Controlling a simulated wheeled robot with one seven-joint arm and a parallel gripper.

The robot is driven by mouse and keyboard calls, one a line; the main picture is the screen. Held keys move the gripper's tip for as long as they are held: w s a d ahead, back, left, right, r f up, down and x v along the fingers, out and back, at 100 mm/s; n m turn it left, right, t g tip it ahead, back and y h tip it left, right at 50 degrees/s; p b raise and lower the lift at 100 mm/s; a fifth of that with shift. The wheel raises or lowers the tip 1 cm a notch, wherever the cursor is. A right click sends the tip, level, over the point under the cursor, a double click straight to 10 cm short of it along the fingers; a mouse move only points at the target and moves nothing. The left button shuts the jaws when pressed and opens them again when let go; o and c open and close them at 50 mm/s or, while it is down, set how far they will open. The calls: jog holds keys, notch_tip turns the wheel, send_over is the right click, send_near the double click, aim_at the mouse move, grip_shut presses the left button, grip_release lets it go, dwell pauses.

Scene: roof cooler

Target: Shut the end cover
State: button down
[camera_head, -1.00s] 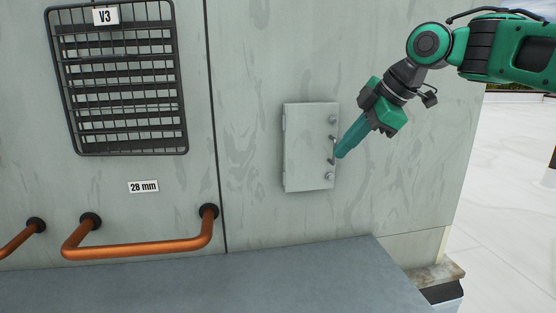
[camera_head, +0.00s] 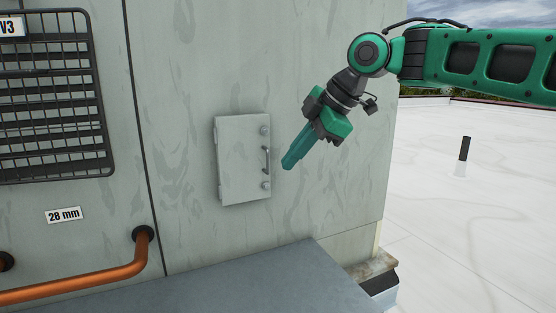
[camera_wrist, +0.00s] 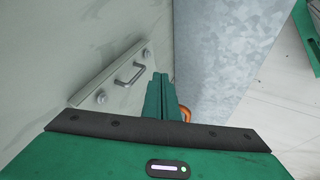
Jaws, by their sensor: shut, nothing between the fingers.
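The end cover (camera_head: 240,160) is a pale grey rectangular panel on the cooler's wall, with a dark handle (camera_head: 266,160) and two round fasteners along its right edge. It looks closed, lying about flush with the wall. In the wrist view the cover (camera_wrist: 112,90) lies at upper left with its handle (camera_wrist: 131,75) and both fasteners visible. My gripper (camera_head: 287,165) is shut and empty, a little right of the handle and apart from it in the head view. In the wrist view its shut fingers (camera_wrist: 160,82) stand to the right of the handle.
A grey ledge (camera_head: 250,280) runs below the cover. A copper pipe (camera_head: 90,288) and a dark grille (camera_head: 50,110) are at the left. A "28 mm" label (camera_head: 63,215) is on the wall. The pale roof (camera_head: 470,220) lies open at the right.

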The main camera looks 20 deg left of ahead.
jog(key=w+v, duration=0.1)
jog(key=v, duration=0.7)
jog(key=w+d+f+m+t+h, duration=0.1)
jog(key=d+f+m, duration=0.35)
jog(key=d, duration=0.45)
jog(key=w+d+f+m+h, duration=0.1)
jog(key=d+f+m+h, duration=0.3)
jog(key=d, duration=0.6)
jog(key=d+f+m+t+y, duration=0.1)
jog(key=d+f+m, duration=0.2)
jog(key=d+m, duration=0.45)
jog(key=s+d+f+m+h, duration=0.1)
jog(key=s+d+f+m, duration=0.25)
jog(key=d, duration=0.55)
jog(key=s+d+f+m+h, duration=0.1)
jog(key=s+d+f+m, duration=0.3)
jog(key=d, duration=0.6)
jog(key=s+d+f+m+g, duration=0.1)
jog(key=s+d+f+m, duration=0.1)
jog(key=s, duration=0.5)
jog(key=s+d+f+m+g, duration=0.1)
jog(key=s+d+f+m, duration=0.2)
jog(key=s+d+f, duration=0.2)
jog(key=s+d+f+m+h, duration=0.1)
jog(key=s+d+f+m, duration=0.2)
jog(key=s+f, duration=0.3)
jog(key=s+d, duration=0.1)
jog(key=s, duration=0.4)
jog(key=shift+d+g, duration=0.25)
jog(key=shift+g, duration=0.15)
